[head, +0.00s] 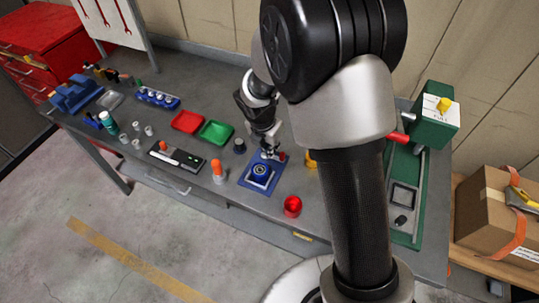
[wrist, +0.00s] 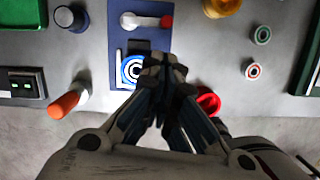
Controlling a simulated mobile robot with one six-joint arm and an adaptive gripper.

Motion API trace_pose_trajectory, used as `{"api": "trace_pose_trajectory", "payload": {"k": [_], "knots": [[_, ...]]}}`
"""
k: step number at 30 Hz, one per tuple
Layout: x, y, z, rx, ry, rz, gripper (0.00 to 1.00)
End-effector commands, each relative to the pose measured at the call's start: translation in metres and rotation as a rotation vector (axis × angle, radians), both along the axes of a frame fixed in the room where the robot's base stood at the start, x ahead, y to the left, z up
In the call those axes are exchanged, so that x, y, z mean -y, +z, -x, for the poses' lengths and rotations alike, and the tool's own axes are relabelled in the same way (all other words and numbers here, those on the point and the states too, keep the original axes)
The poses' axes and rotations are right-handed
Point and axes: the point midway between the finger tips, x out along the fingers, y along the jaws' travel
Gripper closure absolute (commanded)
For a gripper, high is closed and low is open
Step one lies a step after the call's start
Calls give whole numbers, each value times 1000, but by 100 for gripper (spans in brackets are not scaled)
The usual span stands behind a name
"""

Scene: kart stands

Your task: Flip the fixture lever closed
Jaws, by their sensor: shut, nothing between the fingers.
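The fixture is a blue base plate (head: 248,184) on the grey bench, with a round blue part (head: 261,170) with pale rings on it. In the wrist view the plate (wrist: 118,48) lies under and ahead of my fingers. Its lever is a pale metal arm (wrist: 143,21) lying crosswise near the plate's far end, with a red knob (wrist: 166,21) at its right tip. My gripper (wrist: 165,62) is shut and empty. Its fingertips appear over the plate's right side, nearer than the lever, and partly hide the round part. In the head view my gripper (head: 268,150) is by the lever end.
A red cup (head: 292,206) stands right of the fixture. An orange-topped item (head: 217,171) and a dark knob-like item (head: 239,146) stand to its left. Red (head: 187,121) and green (head: 216,132) trays lie farther back. A green press-like device (head: 432,125) stands at right.

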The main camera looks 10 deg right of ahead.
Motion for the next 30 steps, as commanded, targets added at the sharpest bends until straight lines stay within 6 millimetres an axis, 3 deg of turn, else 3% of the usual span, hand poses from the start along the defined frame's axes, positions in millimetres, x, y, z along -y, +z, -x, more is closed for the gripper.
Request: {"api": "trace_pose_trajectory", "payload": {"k": [11, 24, 30], "knots": [[2, -8, -1, -1, -3, -1, 100], [14, -81, -13, -2, -4, -1, 100], [17, -96, -16, 1, -4, -1, 100]]}}
